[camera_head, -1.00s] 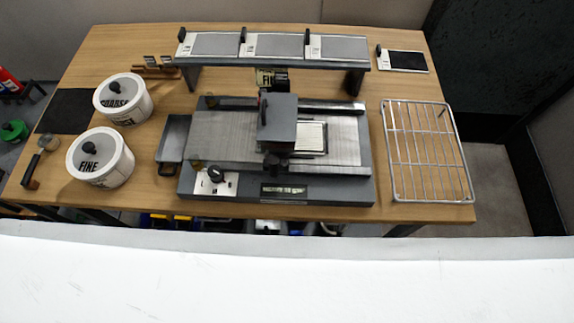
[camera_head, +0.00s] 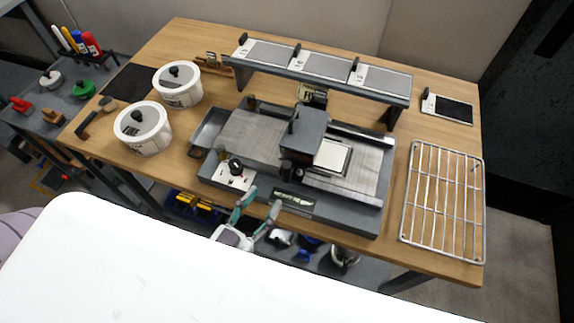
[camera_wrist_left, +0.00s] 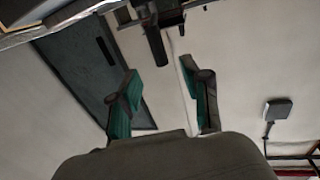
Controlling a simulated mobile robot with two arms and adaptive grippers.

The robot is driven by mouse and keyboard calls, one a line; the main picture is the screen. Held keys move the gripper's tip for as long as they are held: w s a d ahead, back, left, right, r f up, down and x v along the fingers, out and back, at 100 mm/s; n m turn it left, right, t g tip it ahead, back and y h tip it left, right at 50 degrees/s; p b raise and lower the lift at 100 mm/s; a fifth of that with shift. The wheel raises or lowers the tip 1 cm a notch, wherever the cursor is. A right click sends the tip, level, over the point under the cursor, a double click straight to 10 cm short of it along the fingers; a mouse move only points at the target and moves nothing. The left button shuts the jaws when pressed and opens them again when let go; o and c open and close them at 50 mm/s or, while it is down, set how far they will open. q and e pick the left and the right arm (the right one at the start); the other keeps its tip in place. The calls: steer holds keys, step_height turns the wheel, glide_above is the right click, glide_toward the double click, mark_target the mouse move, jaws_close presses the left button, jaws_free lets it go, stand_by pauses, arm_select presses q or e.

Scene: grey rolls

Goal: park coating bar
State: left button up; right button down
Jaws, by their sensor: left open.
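A grey coating machine (camera_head: 235,135) stands on the wooden table. A dark block-shaped carriage (camera_head: 309,125) sits across the middle of its bed, beside a pale framed plate (camera_head: 332,156). I cannot tell for certain which part is the coating bar; the carriage hides part of the bed. My left gripper (camera_head: 261,202) is open and empty, with its teal fingers just in front of the machine's front edge. In the left wrist view its two fingers (camera_wrist_left: 160,72) stand apart with nothing between them. My right gripper is not in view.
A raised shelf (camera_head: 325,66) with several grey plates spans behind the machine. Two lidded white tubs (camera_head: 177,95) (camera_head: 142,138) stand at left. A wire rack (camera_head: 444,200) lies at right, with a dark framed plate (camera_head: 448,108) behind it. A wooden holder (camera_head: 212,63) stands at the back left.

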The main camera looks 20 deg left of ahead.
mark_target(284, 174)
arm_select(q)
steer(key=p+x, duration=0.2)
steer(key=x, duration=0.7)
steer(key=shift+w+d, duration=0.2)
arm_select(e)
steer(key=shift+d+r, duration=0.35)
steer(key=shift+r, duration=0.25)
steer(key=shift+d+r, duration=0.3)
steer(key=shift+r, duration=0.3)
arm_select(q)
jaws_close()
